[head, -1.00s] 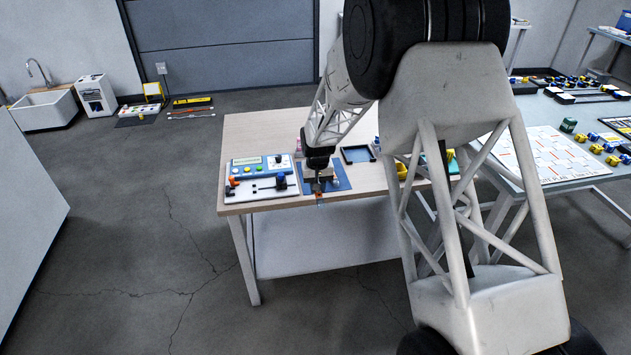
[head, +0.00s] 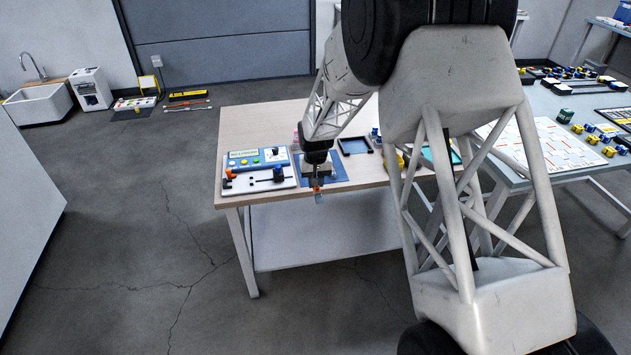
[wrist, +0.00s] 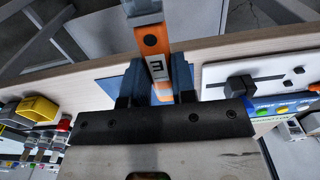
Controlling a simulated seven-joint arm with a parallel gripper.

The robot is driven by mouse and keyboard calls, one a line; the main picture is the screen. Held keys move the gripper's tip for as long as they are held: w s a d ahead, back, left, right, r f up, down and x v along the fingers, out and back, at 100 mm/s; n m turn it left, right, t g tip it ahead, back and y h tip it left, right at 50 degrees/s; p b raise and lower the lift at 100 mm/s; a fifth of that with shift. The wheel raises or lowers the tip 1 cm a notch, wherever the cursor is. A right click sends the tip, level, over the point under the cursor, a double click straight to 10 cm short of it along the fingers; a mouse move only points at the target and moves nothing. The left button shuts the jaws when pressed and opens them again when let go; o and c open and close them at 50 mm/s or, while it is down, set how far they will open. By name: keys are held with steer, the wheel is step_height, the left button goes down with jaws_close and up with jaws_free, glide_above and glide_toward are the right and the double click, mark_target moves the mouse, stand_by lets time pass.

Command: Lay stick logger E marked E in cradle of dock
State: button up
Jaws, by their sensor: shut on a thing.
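My gripper (wrist: 156,84) is shut on stick logger E (wrist: 150,40), an orange stick with a pale end and a dark E on a white label. The stick runs between the two dark fingers, and its pale end points away toward the table's front edge in the wrist view. In the head view, my gripper (head: 317,187) hangs near the front edge of the wooden table, over a blue mat (head: 339,172). The orange of stick logger E (head: 318,197) shows small below it. A small grey block (head: 326,172) sits behind the gripper; I cannot tell whether it is the dock's cradle.
A white panel with a slider (head: 258,182) and a blue control box (head: 243,159) stand left of the mat. A dark-rimmed tray (head: 355,146) and a yellow bin (wrist: 38,108) lie on the other side. My own arm hides the table's right part.

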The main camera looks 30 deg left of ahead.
mark_target(242, 183)
steer(key=shift+a+r+n, duration=0.25)
steer(key=shift+a+n, duration=0.45)
steer(key=shift+a, duration=0.15)
steer(key=a+n, duration=0.2)
steer(key=a, duration=0.1)
steer(key=a+r+n, duration=0.1)
steer(key=a+n, duration=0.2)
steer(key=a+r+n, duration=0.1)
steer(key=a+n, duration=0.1)
steer(key=a, duration=0.1)
steer(key=shift+s+r+n, duration=0.15)
steer(key=shift+s+n, duration=0.05)
steer(key=shift+n, duration=0.1)
steer(key=s+a+n, duration=0.3)
steer(key=a, duration=0.2)
steer(key=s+a+n, duration=0.3)
steer(key=a, duration=0.1)
steer(key=s+a+n, duration=0.3)
steer(key=a, duration=0.2)
steer(key=shift+a, duration=0.3)
steer(key=shift+f, duration=0.3)
steer(key=shift+f, duration=1.85)
steer(key=shift+f, duration=1.05)
stand_by(0.4)
steer(key=o, duration=1.2)
